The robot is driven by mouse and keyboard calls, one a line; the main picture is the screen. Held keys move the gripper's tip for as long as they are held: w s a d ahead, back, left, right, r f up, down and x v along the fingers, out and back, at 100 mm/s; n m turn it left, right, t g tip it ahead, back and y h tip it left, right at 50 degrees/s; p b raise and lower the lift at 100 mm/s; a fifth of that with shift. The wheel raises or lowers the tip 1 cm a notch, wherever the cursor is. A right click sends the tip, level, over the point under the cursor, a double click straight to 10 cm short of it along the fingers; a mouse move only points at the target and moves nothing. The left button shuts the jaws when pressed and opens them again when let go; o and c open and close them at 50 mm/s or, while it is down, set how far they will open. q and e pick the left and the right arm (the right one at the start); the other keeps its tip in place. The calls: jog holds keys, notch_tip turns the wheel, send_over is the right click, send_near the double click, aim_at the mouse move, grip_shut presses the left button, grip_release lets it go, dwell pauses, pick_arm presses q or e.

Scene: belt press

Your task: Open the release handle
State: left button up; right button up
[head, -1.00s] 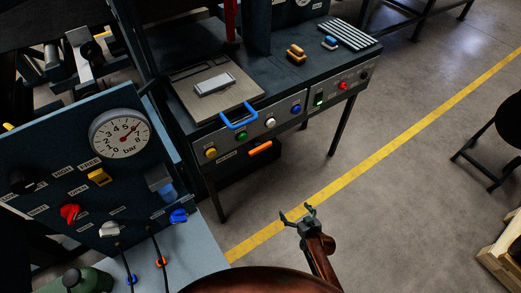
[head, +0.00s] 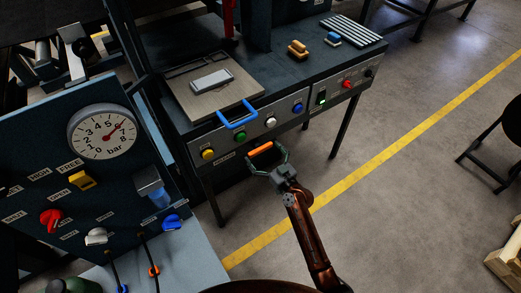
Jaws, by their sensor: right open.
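The orange handle (head: 261,148), which looks like the release handle, sits low on the front of the press bench, below the row of buttons. My left gripper is not in view.
A blue handle (head: 237,116) sticks out from the press plate (head: 184,101) above. A control panel with a pressure gauge (head: 103,133) and coloured knobs stands at the left. Open floor with a yellow line (head: 400,147) lies to the right.

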jog(key=shift+w+a, duration=0.3)
jog(key=shift+w, duration=0.1)
jog(key=shift+w+a, duration=0.1)
jog(key=shift+w, duration=0.1)
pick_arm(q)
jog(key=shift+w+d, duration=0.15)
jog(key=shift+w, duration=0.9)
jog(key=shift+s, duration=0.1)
pick_arm(e)
jog(key=shift+c, duration=0.7)
